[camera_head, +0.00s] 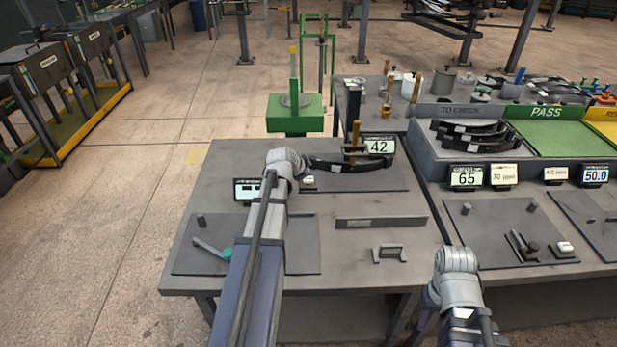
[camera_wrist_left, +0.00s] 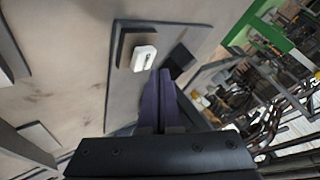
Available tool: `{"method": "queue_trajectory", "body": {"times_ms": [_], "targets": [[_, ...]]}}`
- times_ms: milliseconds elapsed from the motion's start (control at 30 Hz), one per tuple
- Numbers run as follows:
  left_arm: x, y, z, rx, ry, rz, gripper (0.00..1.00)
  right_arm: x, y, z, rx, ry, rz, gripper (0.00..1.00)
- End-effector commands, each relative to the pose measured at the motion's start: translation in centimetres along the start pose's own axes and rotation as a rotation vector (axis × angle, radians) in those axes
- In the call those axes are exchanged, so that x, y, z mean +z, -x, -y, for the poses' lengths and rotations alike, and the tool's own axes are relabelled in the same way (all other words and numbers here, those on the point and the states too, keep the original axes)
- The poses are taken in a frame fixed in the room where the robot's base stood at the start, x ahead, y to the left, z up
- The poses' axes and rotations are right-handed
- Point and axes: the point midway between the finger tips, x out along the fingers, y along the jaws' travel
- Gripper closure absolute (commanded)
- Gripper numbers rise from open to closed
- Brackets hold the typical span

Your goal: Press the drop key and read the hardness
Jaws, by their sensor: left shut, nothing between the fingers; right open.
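The white drop key (camera_head: 308,181) sits on the dark tester plate; it also shows in the left wrist view (camera_wrist_left: 144,58) on a dark block. My left gripper (camera_wrist_left: 165,75) is shut and empty, its purple fingertips close beside that block; contact cannot be told. In the head view my left wrist hides the fingers. A dark curved leaf spring (camera_head: 340,164) lies at the tester's upright post (camera_head: 355,135). The hardness display (camera_head: 380,147) beside it reads 42. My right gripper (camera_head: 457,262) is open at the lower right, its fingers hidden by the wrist.
More springs (camera_head: 478,135) rest in the TO CHECK tray (camera_head: 440,162). Another display (camera_head: 466,177) reads 65.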

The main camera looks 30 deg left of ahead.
Motion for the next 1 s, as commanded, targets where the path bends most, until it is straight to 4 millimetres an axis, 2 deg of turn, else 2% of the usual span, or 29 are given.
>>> {"method": "queue_trajectory", "body": {"times_ms": [267, 800, 1000], "targets": [[-0.1, 0.1, 0.1, 0.000, 0.000, 0.000, 1.00, 0.0, 0.1, 0.0, 0.000, 0.000, 0.000, 0.50], [-2.5, 3.4, 2.5, 0.000, 0.000, 0.000, 1.00, 0.3, 4.9, -0.5, 0.000, 0.000, 0.000, 0.50], [-2.5, 3.5, 2.5, 0.000, 0.000, 0.000, 1.00, 0.3, 4.9, -0.5, 0.000, 0.000, 0.000, 0.50]]}}
